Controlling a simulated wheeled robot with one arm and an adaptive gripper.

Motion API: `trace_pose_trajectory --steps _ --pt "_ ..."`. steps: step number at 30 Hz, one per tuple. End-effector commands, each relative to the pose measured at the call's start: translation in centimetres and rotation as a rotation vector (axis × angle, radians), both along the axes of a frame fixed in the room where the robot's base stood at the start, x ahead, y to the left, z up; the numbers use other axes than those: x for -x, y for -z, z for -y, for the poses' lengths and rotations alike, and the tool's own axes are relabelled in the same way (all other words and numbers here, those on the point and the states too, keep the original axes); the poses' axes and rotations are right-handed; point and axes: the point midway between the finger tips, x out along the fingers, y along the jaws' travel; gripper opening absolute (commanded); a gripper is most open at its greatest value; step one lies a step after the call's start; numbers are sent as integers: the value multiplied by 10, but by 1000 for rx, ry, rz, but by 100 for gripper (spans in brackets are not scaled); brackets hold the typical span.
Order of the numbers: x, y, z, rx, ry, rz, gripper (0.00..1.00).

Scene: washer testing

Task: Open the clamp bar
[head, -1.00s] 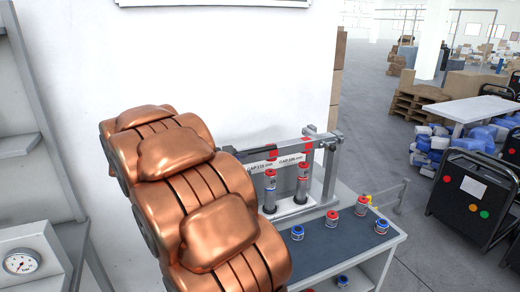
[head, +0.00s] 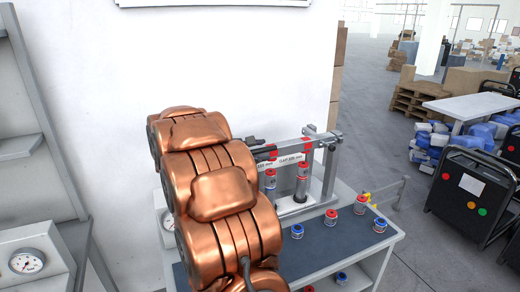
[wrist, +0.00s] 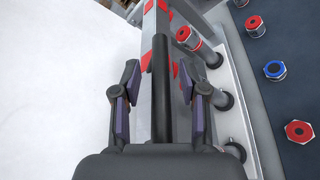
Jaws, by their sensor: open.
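The clamp bar (head: 290,147) lies across the top of a grey frame on the bench, with red marks along it. In the wrist view, its dark rod-like handle (wrist: 161,100) runs lengthwise between the fingers of my gripper (wrist: 160,76). My gripper is open, one finger on each side of the dark rod, with visible gaps. In the head view, my copper-coloured arm hides most of my gripper and the bar's left end. Red-topped cylinders (head: 302,185) stand upright under the bar.
Several red and blue fittings, one a blue-ringed fitting (head: 297,231), stand on the dark bench top (head: 340,240) in front of the frame. A white wall (head: 220,60) is behind the bench. A gauge box (head: 27,262) stands at the left.

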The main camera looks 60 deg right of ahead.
Motion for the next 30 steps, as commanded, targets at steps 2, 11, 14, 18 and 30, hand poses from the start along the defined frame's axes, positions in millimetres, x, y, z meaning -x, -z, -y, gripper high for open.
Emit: trace_pose_trajectory --steps 2,11,14,18,30 --pt "1 1 2 0 1 0 43" --pt "1 1 3 0 1 1 38" --pt "1 1 3 0 1 1 27" --pt "1 1 3 0 0 1 13" --pt "1 0 3 0 -1 1 0"
